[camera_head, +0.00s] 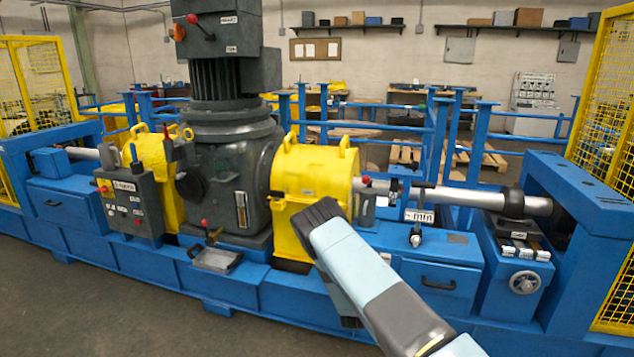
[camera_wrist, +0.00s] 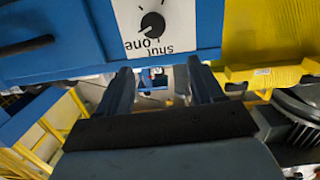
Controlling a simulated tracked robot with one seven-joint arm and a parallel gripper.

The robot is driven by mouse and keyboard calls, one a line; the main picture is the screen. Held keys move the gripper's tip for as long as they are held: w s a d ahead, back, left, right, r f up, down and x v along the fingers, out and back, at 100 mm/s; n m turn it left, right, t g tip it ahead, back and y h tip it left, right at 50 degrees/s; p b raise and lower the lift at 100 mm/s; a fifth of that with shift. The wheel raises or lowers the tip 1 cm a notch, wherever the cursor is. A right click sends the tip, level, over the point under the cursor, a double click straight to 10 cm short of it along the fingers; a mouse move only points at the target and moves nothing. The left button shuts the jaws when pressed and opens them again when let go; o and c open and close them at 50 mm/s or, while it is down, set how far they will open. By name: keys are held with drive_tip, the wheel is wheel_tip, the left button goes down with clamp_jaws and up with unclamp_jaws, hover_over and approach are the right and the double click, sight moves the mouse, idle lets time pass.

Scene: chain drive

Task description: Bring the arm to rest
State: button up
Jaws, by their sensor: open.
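My gripper (camera_wrist: 160,76) shows in the wrist view, with its two dark fingers apart and nothing held between them. Beyond the fingertips is a blue panel (camera_wrist: 85,30) with a round black knob (camera_wrist: 152,25) on a white plate; the lettering, upside down, seems to read "Shut" and "one". I cannot tell whether the fingers touch the panel. In the head view my arm reaches up and left from the lower right, in front of the blue machine base (camera_head: 260,285) and the yellow housing (camera_head: 313,180). The fingers cannot be made out there.
A dark gearbox (camera_head: 228,180) stands in the middle. A steel shaft (camera_head: 470,197) runs right from the yellow housing. A control box (camera_head: 130,205) is at the left, a handwheel (camera_head: 524,282) at the right. Yellow mesh guards (camera_head: 604,135) stand at both ends. Floor in front-left is clear.

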wheel_tip(320, 180, up, 23)
drive_tip(key=m+g+y, duration=0.2)
drive_tip(key=g, duration=0.2)
drive_tip(key=s+r+n+g+y, duration=0.1)
drive_tip(key=s+r+y, duration=0.1)
drive_tip(key=s+r, duration=0.6)
drive_tip(key=s+r+g+y, duration=0.1)
drive_tip(key=s+r+y, duration=0.15)
drive_tip(key=r, duration=0.85)
drive_tip(key=s+r+n+g, duration=0.1)
drive_tip(key=s+r+n, duration=0.1)
drive_tip(key=s+r, duration=0.65)
drive_tip(key=s+r+n+g, duration=0.1)
drive_tip(key=s+r, duration=0.3)
drive_tip(key=s, duration=0.9)
drive_tip(key=s+d+n+g, duration=0.1)
drive_tip(key=s+d+g, duration=0.1)
drive_tip(key=s, duration=1.8)
drive_tip(key=shift+s+d+r+n+h, duration=0.3)
drive_tip(key=shift+d+h, duration=0.05)
drive_tip(key=shift+d, duration=0.1)
